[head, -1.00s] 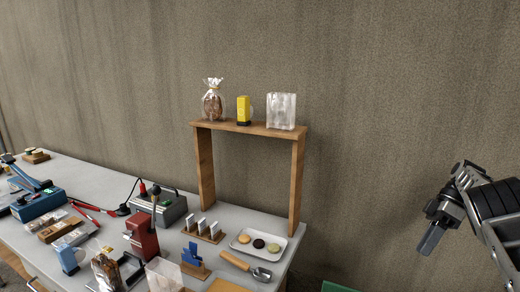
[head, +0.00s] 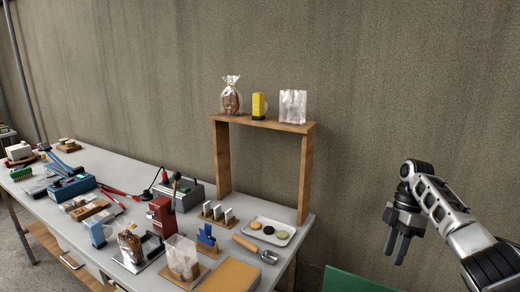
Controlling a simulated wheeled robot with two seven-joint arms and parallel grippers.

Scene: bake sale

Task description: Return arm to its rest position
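My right gripper (head: 397,246) is at the right of the head view, at the end of my grey and black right arm (head: 444,208). Its two dark fingers point down with a gap between them and nothing in it. It is in front of the bare wall, to the right of the table and touching nothing. My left arm and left gripper are not in view.
The grey table (head: 95,160) holds a wooden shelf (head: 262,123) with bagged goods, a white cookie tray (head: 287,231), a scoop (head: 266,255), a red device (head: 161,216) and several other items. A green surface (head: 350,281) lies below my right gripper.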

